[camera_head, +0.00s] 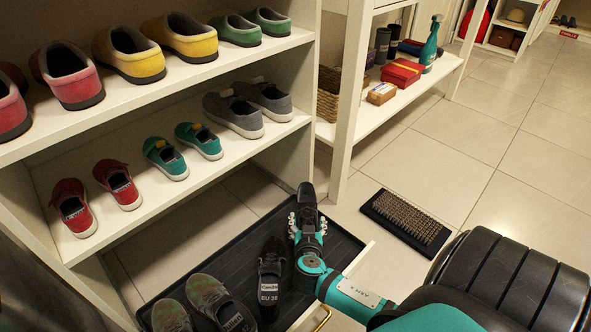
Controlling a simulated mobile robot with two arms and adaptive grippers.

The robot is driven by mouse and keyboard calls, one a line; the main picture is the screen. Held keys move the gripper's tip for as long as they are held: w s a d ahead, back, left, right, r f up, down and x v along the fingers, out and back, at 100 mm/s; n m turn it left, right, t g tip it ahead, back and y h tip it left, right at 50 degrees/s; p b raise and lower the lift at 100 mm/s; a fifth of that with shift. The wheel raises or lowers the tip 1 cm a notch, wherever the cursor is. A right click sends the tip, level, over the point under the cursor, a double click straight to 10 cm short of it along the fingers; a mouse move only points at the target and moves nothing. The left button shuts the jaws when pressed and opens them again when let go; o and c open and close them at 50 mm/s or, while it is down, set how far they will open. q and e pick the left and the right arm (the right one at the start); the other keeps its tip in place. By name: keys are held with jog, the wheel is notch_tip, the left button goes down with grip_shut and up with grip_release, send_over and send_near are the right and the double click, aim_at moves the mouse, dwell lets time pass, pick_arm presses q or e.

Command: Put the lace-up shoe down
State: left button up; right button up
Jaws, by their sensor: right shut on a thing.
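My right gripper (308,222) is over the right part of the black tray (345,247). It is shut on a dark lace-up shoe (307,194), of which only a small part shows beyond the jaws; my gripper and wrist hide the rest. I cannot tell whether the shoe touches the tray. A black shoe (269,285) marked EU stands on the tray just left of my gripper. My left gripper is not in view.
Grey-green shoes (208,296) stand on the tray's near left part. Shelves at left hold red shoes (117,184), teal shoes (198,140), grey sneakers (233,114) and other pairs. A bristle mat (407,219) lies on the floor at right. Bare tray shows behind the black shoe.

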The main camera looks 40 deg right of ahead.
notch_tip(320, 180, down, 4)
jog(key=shift+r+b, duration=0.2)
jog(key=shift+b, duration=0.65)
jog(key=shift+f+b, duration=1.4)
jog(key=shift+f, duration=0.6)
jog(key=shift+f, duration=0.15)
jog(key=o, duration=1.7)
